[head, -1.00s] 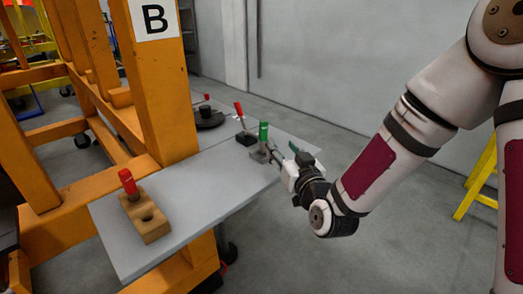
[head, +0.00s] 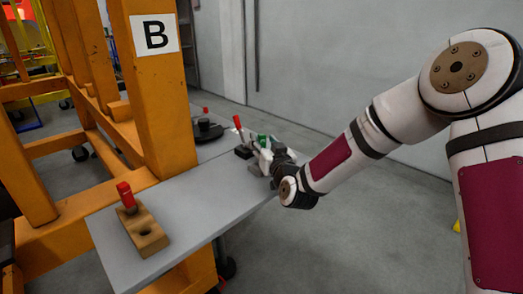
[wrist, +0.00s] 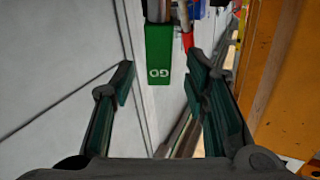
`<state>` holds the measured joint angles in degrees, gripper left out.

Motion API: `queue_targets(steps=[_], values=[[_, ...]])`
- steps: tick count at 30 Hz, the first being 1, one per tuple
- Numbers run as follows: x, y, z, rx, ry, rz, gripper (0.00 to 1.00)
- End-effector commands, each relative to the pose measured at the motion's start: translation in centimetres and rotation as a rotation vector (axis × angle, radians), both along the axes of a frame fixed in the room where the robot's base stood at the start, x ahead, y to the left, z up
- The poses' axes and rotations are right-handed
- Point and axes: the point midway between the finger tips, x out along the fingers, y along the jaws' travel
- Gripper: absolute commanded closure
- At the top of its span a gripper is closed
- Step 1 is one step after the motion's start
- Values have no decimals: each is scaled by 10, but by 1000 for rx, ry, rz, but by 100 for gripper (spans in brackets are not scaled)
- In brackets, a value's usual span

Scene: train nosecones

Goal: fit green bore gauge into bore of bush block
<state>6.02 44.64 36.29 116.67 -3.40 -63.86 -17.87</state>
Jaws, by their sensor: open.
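The green gauge (wrist: 160,48) has a square handle marked GO. In the wrist view it lies ahead of my open, empty gripper (wrist: 158,88), its lower end between the two fingers with a gap on each side. In the head view its green top (head: 262,140) shows just beyond my gripper (head: 266,155), which hides much of it and its grey support. A tan block (head: 142,233) at the near end of the grey bench has an open round hole and a red-handled piece (head: 126,195) standing upright in it. I cannot tell for certain which block is the bush block.
The grey bench top (head: 190,200) is clear between the tan block and my gripper. An orange post (head: 158,90) with a B sign rises beside the bench. Farther back are another red-handled piece (head: 238,123) and a dark round object (head: 207,130).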

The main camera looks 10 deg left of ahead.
Motion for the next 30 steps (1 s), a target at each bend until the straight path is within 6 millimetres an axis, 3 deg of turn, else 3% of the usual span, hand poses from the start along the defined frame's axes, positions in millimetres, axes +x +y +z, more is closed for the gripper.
queue_targets(steps=[4,12,18,30], values=[[15,6,0,-1,-1,-1,58],[17,7,0,-1,0,0,58],[17,7,0,-1,0,0,100],[17,7,3,-1,-3,0,100]])
